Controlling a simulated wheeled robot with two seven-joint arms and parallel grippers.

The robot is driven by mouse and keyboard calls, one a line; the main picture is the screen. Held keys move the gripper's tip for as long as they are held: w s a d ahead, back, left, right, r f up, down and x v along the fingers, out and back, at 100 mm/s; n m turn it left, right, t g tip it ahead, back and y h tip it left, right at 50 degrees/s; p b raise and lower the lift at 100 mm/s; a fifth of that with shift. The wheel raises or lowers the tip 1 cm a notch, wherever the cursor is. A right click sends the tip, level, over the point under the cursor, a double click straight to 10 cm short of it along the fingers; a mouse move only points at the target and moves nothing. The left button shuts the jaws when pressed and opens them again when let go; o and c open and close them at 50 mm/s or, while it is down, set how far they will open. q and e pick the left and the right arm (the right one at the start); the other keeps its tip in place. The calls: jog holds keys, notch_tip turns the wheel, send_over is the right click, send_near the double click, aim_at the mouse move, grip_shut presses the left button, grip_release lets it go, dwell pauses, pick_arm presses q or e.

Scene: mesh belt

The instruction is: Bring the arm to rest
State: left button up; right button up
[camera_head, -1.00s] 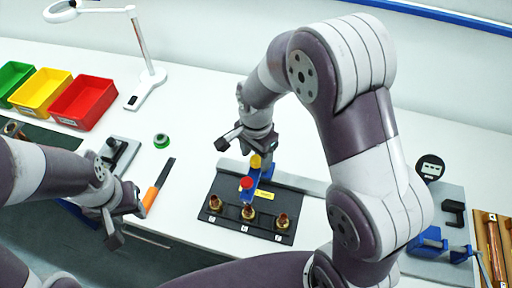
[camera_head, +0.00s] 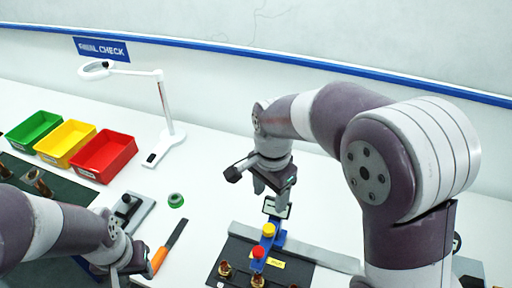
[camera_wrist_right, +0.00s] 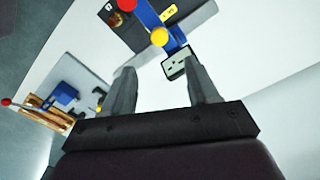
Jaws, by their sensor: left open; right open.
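My right gripper (camera_head: 262,182) hangs above the bench at the centre of the head view, its fingers apart with nothing between them. In the right wrist view the two fingers of this gripper (camera_wrist_right: 163,88) are also spread and empty. A blue fixture (camera_head: 272,243) with a red and a yellow knob stands below it, with a small dark-framed display (camera_head: 277,208) at its back end; the fingers look clear of it. My left gripper (camera_head: 130,268) is low at the left, open, partly cut by the picture's bottom edge.
Green (camera_head: 35,131), yellow (camera_head: 66,142) and red (camera_head: 104,155) bins stand at the left, beside a white lamp (camera_head: 165,105). An orange-handled tool (camera_head: 170,245) and a green-based round item (camera_head: 176,200) lie nearby. A black plate (camera_head: 235,250) holds copper fittings. The bench behind is clear.

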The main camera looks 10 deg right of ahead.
jog(key=f+n, duration=0.1)
jog(key=n, duration=0.1)
jog(key=f+n, duration=0.1)
jog(key=n, duration=0.1)
jog(key=s+f+n+t+b, duration=0.1)
jog(key=f+n, duration=0.1)
jog(key=n, duration=0.1)
jog(key=shift+d+f, duration=0.1)
jog(key=shift+d, duration=0.2)
jog(key=s+d+f+n+b, duration=0.5)
jog(key=s+f, duration=0.3)
jog(key=f, duration=0.1)
jog(key=shift+s+d+f, duration=0.15)
jog(key=shift+s+d, duration=0.05)
jog(key=shift+s+d, duration=0.1)
